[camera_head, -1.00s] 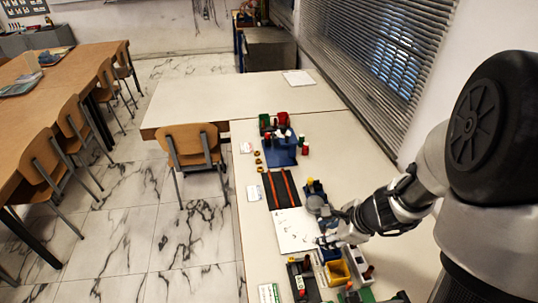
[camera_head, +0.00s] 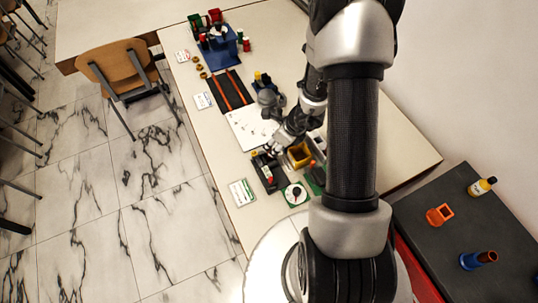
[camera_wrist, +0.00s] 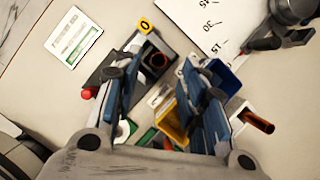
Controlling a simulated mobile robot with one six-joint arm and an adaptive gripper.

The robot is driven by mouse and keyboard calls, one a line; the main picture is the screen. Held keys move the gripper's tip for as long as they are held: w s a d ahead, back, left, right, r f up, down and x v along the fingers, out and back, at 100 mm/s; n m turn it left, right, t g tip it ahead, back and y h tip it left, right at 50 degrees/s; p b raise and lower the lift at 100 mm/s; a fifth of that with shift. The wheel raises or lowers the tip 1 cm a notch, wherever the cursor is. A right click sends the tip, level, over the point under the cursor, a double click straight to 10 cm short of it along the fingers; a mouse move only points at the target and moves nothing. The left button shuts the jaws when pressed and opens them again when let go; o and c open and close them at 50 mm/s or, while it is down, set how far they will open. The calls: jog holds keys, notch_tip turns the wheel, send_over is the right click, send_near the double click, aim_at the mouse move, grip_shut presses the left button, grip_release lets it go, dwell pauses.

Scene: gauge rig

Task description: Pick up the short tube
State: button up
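My gripper (camera_wrist: 163,62) points down at the table with its two blue-grey fingers apart and nothing held between them. In the wrist view, a dark holder with a yellow "0" tag bears an upright brown-red tube (camera_wrist: 158,61), seen from above between the fingertips. A second, copper-brown tube (camera_wrist: 257,122) lies tilted in a white holder, outside the right finger. I cannot tell for sure which is the short tube. In the head view my gripper (camera_head: 280,143) is beside the dark holder (camera_head: 266,172); tube details there are too small to tell.
A yellow bin (camera_head: 299,155) and a blue bin (camera_wrist: 224,76) stand close to the right finger. A white scale sheet (camera_head: 250,128) lies behind. A white card (camera_head: 242,192) lies left. A dark side top (camera_head: 455,225) holds a bottle, an orange frame and a blue-and-brown piece.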

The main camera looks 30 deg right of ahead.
jog(key=b+x, duration=0.2)
jog(key=x, duration=0.4)
jog(key=shift+a, duration=0.1)
jog(key=shift+r, duration=0.1)
jog(key=shift+c, duration=0.5)
grip_shut()
